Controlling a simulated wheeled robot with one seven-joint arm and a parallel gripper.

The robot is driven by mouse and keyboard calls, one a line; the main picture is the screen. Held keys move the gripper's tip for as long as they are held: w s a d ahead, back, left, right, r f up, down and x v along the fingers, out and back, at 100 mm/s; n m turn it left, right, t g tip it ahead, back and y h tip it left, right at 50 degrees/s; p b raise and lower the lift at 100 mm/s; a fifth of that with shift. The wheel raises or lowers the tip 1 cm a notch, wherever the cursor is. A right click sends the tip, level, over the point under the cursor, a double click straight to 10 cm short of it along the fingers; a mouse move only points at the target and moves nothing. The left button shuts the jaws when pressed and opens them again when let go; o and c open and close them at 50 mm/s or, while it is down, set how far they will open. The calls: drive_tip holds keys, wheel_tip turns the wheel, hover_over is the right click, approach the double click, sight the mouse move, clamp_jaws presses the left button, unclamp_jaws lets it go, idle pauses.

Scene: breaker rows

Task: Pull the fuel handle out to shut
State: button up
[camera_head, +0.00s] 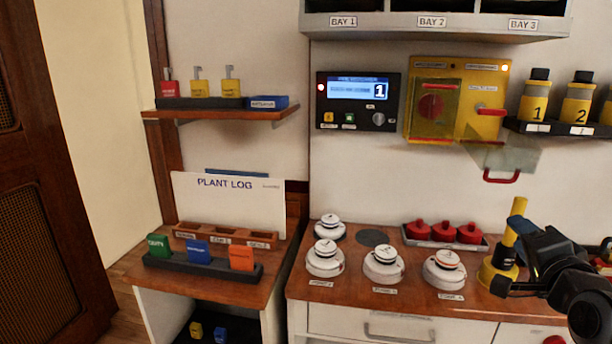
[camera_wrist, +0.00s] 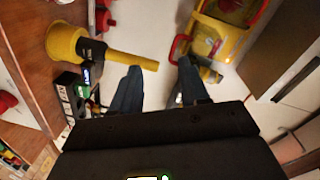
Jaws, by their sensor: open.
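A yellow panel (camera_head: 458,75) is on the wall. Its left side has a red knob (camera_head: 431,106) behind a closed tinted cover. Its right side has a red handle (camera_head: 490,111), with a clear flap (camera_head: 508,155) hanging open below it. The labels are too small to read, so I cannot tell which part is the fuel handle. The panel also shows in the wrist view (camera_wrist: 222,32), with a red flap grip (camera_wrist: 178,48) near my fingertips. My gripper (camera_wrist: 158,74) is open and empty, below and right of the panel in the head view.
A yellow funnel-shaped tool (camera_wrist: 68,42) stands on the counter close to my gripper. White round detectors (camera_head: 384,264) and a tray of red knobs (camera_head: 443,234) stand to the left. A shelf with numbered yellow bottles (camera_head: 536,97) is right of the panel.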

drive_tip(key=s+a+f+n+y, duration=0.1)
drive_tip(key=s+a+f+n, duration=0.45)
drive_tip(key=s+f, duration=0.4)
drive_tip(key=s+a+f+n+y, duration=0.1)
drive_tip(key=s+a+f+n, duration=0.4)
drive_tip(key=s, duration=0.7)
drive_tip(key=s+a+r+n+y, duration=0.1)
drive_tip(key=s+a, duration=0.4)
drive_tip(key=s, duration=0.6)
drive_tip(key=s+a+r+n+g+y, duration=0.1)
drive_tip(key=s+a+n, duration=0.3)
drive_tip(key=s, duration=0.8)
drive_tip(key=shift+a+r+n+g+y, duration=0.3)
drive_tip(key=shift+a+y, duration=0.2)
drive_tip(key=shift+a, duration=0.2)
drive_tip(key=shift+f, duration=0.1)
